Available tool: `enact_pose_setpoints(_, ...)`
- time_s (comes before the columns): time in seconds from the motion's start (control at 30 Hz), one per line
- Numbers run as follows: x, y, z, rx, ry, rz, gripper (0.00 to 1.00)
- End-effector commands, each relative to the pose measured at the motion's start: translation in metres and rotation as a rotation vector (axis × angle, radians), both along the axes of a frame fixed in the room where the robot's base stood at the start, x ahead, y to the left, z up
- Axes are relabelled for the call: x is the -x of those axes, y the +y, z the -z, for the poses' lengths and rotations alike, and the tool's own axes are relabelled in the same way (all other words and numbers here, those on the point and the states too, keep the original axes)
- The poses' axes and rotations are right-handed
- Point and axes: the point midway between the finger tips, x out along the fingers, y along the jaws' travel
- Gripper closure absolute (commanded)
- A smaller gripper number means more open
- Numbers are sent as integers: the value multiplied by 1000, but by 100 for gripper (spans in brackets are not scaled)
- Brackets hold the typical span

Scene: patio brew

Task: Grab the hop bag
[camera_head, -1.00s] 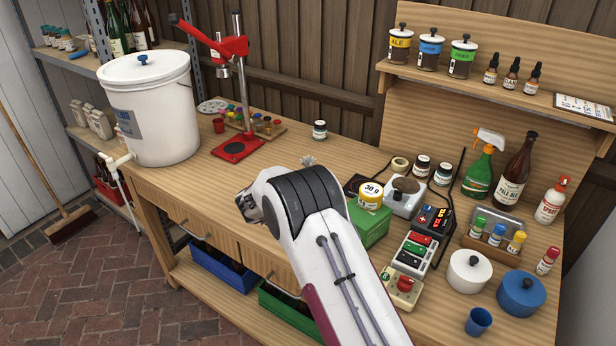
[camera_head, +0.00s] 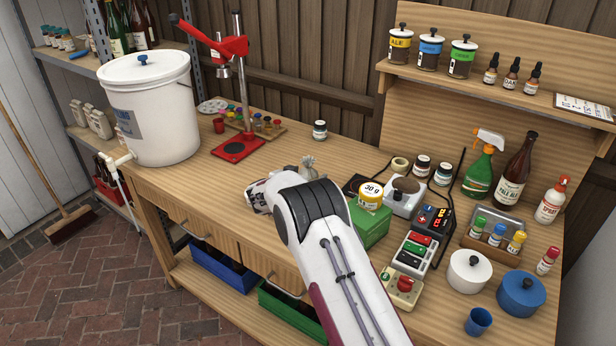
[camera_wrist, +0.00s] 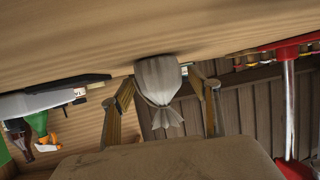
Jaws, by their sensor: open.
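The hop bag is a small grey cloth pouch with a tied, flared neck. In the head view the hop bag (camera_head: 308,166) sits on the bench just behind my arm's dark joint, its lower part hidden. In the wrist view, which is inverted, the hop bag (camera_wrist: 158,82) hangs neck-down in the picture, between the two fingers of my gripper (camera_wrist: 165,98). The fingers are spread, one on each side of the bag. I cannot tell whether either finger touches it. In the head view my arm mostly hides the gripper.
A green box (camera_head: 371,226) with a yellow-labelled 30 g jar (camera_head: 370,194) stands right of my arm, beside a scale (camera_head: 404,197). A small jar (camera_head: 320,131) stands behind the bag. The red bottle capper (camera_head: 240,147) and white bucket (camera_head: 152,110) are left. The bench's left front is clear.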

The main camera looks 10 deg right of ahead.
Motion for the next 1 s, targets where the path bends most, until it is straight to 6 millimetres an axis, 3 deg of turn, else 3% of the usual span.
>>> enact_pose_setpoints(0.47, 0, 0, 0, 0, 0, 0, 39)
enact_pose_setpoints(0.6, 0, 0, 0, 0, 0, 0, 73)
enact_pose_setpoints(1.0, 0, 0, -2, 1, -1, 0, 74)
